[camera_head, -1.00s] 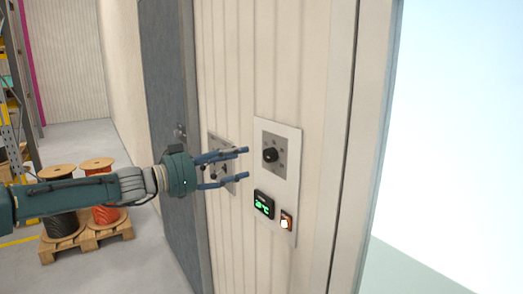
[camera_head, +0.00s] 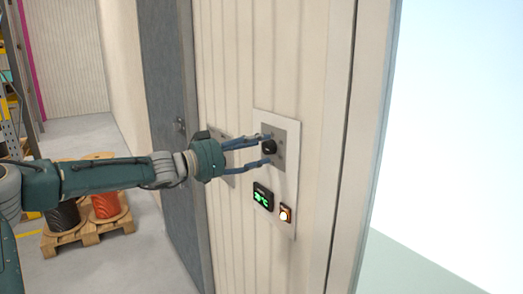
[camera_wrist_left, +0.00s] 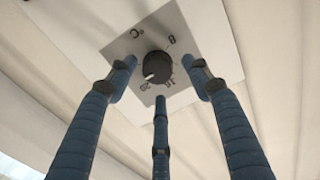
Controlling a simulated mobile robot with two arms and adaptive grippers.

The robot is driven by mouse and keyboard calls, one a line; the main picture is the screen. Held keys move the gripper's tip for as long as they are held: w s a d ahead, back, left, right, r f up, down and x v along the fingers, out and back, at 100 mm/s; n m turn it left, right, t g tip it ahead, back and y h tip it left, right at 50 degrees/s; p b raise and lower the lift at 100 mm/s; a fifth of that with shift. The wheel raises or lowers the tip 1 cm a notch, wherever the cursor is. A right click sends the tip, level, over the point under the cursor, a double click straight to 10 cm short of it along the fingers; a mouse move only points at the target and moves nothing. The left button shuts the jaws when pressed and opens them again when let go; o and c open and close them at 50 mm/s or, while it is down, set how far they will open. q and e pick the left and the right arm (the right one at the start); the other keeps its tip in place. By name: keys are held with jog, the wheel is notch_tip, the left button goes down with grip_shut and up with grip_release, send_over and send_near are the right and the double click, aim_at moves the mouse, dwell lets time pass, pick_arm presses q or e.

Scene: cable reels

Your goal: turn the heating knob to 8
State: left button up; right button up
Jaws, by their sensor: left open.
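The heating knob (camera_head: 269,147) is black and round. It sits on a grey dial plate (camera_head: 288,148) fixed to a white wall panel (camera_head: 290,185). My left gripper (camera_head: 266,149) is open, with its blue fingertips at the upper and lower sides of the knob. In the left wrist view the knob (camera_wrist_left: 157,67) lies between and beyond three spread fingers (camera_wrist_left: 160,80), with gaps around it. The dial plate there shows the marks "°C", "8" and others near "20". The pointer is too small to read surely. My right gripper is not in view.
Below the knob are a green-lit display (camera_head: 263,197) and an orange-lit switch (camera_head: 285,214). Another grey plate on the wall is partly hidden behind my left gripper. A grey door (camera_head: 167,120) is at left. Cable reels (camera_head: 105,206) stand on a pallet behind my arm.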

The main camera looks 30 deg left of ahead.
pick_arm(q)
jog(key=shift+x, duration=0.75)
jog(key=shift+c, duration=0.5)
jog(key=shift+r, duration=0.1)
jog(key=c, duration=1.1)
